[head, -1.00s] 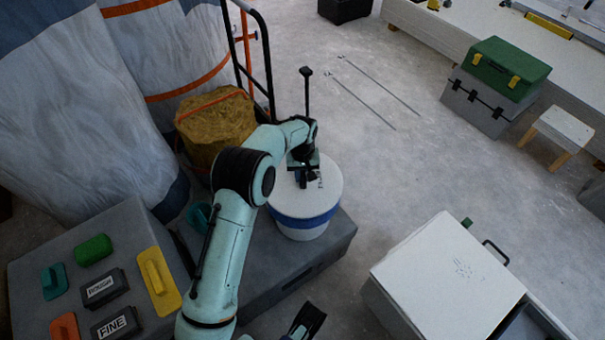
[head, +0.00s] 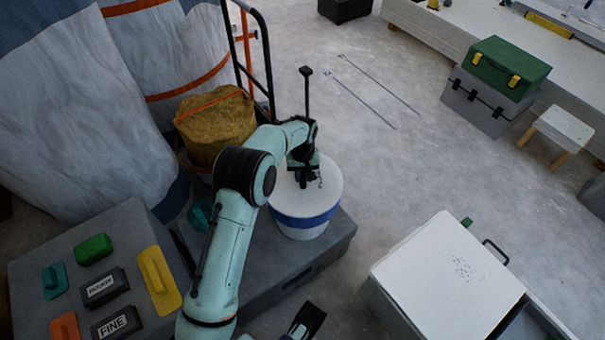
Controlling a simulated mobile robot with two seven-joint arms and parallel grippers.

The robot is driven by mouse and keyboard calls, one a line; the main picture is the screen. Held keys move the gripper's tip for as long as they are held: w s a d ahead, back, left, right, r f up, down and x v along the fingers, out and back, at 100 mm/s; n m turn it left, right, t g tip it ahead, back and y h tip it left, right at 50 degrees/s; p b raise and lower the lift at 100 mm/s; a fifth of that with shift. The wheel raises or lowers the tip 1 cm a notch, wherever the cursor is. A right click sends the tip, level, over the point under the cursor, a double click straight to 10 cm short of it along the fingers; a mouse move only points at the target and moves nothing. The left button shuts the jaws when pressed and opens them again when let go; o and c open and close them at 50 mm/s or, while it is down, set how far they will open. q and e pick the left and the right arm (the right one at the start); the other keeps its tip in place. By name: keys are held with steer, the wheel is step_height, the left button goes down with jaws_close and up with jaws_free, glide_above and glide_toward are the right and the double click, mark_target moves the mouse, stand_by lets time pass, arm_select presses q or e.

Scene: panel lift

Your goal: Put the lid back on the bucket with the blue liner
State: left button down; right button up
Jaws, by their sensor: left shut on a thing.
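A white bucket (head: 299,233) with a blue band below its rim, which looks like the liner's edge, stands on a low grey box. A round white lid (head: 328,187) lies over the bucket's top and looks about level. I cannot tell whether it is fully seated. My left gripper (head: 308,183) is above the lid's middle, shut on the lid; its grip point is mostly hidden by the gripper itself. A dark part of my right gripper (head: 306,321) shows at the bottom edge, with its fingers unclear.
The grey box (head: 335,240) bears the bucket. Sanding blocks and a yellow float (head: 158,281) lie on a grey surface at left. A yellow-brown bundle (head: 215,125) and a hand truck (head: 268,60) stand behind my arm. A white-topped cabinet (head: 445,285) is at right. Floor between is clear.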

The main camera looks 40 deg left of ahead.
arm_select(q)
steer(key=shift+c, duration=2.1)
jaws_free()
steer(key=shift+r+p, duration=2.25)
steer(key=shift+r, duration=1.3)
jaws_close()
steer(key=shift+f, duration=0.2)
